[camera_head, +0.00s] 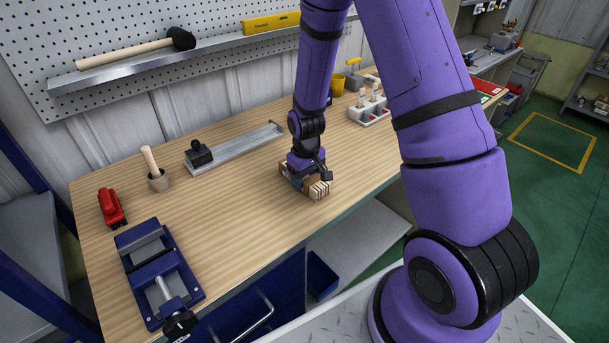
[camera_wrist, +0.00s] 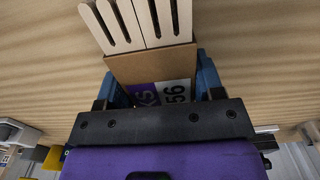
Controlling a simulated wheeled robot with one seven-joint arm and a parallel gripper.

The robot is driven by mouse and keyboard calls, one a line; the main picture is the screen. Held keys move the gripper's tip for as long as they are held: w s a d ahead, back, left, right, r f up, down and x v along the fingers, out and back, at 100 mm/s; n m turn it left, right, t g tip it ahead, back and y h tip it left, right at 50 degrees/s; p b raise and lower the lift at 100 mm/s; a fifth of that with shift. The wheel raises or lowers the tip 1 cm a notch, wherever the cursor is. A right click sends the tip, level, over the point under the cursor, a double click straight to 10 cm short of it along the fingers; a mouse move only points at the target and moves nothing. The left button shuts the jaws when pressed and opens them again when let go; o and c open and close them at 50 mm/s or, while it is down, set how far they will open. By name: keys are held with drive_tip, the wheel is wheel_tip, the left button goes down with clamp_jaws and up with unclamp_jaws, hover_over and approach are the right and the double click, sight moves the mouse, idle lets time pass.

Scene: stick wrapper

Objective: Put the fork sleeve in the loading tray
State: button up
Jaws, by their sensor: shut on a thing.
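The fork sleeve (camera_head: 313,184) is a brown cardboard sleeve with pale wooden fork ends sticking out. In the wrist view the sleeve (camera_wrist: 150,66) has a purple and white label, partly hidden by my gripper. My gripper (camera_head: 305,180) is shut on it, with a blue finger on each side in the wrist view (camera_wrist: 162,88). The sleeve is at or just above the bench top near its front edge; I cannot tell if it touches. A long grey metal tray (camera_head: 245,146) with a black knobbed block at its left end, seemingly the loading tray, lies behind and left of my gripper.
A white rack (camera_head: 368,110) and a yellow cup (camera_head: 338,84) are at the back right. Bare wood lies between sleeve and tray.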

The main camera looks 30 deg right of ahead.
drive_tip(key=shift+f, duration=0.1)
drive_tip(key=o, duration=1)
drive_tip(key=shift+c, duration=0.2)
